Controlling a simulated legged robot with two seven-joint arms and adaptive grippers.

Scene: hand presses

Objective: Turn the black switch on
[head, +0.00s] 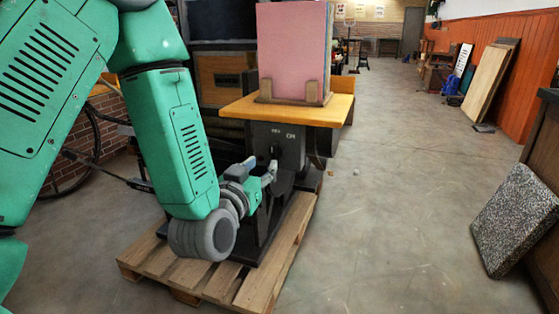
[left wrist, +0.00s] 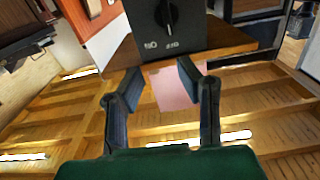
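The black switch (left wrist: 166,14) is a rotary knob on the dark front box (left wrist: 190,28) under the wooden top. In the left wrist view it is upside down at the top edge, its knob roughly vertical near small white labels. In the head view the box front (head: 284,134) is partly hidden by my left gripper (head: 270,172). The left gripper also shows in the left wrist view (left wrist: 158,82), its two dark fingers wide apart with nothing between them. It is in front of the box, apart from the knob. My right gripper is not in view.
The machine stands on a wooden pallet (head: 272,266). On its wooden top (head: 236,108) stands a pink panel (head: 290,46) in a holder. A speckled slab (head: 512,215) leans at the right. The floor (head: 390,220) between is mostly clear.

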